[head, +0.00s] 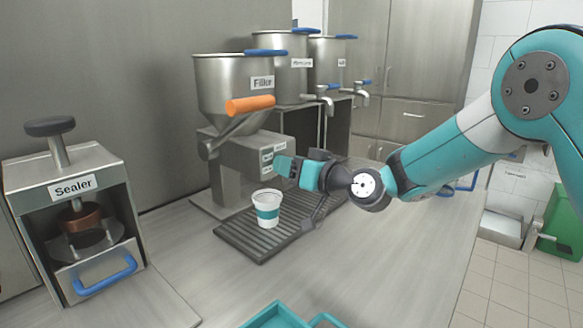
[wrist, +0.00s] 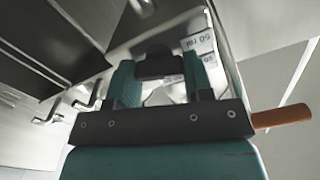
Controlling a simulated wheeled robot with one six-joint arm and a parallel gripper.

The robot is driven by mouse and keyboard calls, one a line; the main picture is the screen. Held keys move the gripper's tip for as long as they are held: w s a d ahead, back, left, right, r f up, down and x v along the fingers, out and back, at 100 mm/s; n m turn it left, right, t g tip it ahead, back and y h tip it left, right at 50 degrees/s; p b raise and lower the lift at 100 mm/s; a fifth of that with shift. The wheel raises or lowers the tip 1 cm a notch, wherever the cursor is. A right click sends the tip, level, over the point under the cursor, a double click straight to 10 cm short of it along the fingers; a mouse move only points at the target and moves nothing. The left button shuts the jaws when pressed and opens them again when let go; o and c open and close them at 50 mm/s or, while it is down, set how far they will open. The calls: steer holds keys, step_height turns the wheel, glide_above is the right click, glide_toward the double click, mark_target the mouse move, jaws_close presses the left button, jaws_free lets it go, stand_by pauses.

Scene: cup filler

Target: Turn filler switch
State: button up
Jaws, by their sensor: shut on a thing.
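The metal filler (head: 222,85), labelled "Filler", has an orange handle (head: 250,104) and a box-shaped lower body with small labels. My gripper (head: 284,166) is at the front of that body, with its teal fingers against or very near the labelled face. In the wrist view, my gripper (wrist: 160,80) has its two fingers on either side of a dark switch (wrist: 160,63) and is shut on it. A label reading "50 ml" (wrist: 198,43) shows beside it. The switch is hidden by my gripper in the head view. A white cup with a teal band (head: 267,212) stands upright below the body.
The cup stands on a dark slatted drip tray (head: 262,241). A sealer (head: 75,215) with a blue handle stands at left. Steel pots with taps (head: 327,65) stand behind the filler. A teal tray (head: 275,318) is at the front edge. The counter right of the drip tray is clear.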

steer(key=m, duration=0.5)
steer(key=shift+f, duration=0.1)
steer(key=shift+m, duration=0.3)
stand_by(0.4)
steer(key=o, duration=0.9)
steer(key=b+v, duration=0.4)
steer(key=v, duration=1.3)
steer(key=shift+s+d+b, duration=0.2)
steer(key=shift+d+b, duration=0.05)
steer(key=shift+b, duration=0.1)
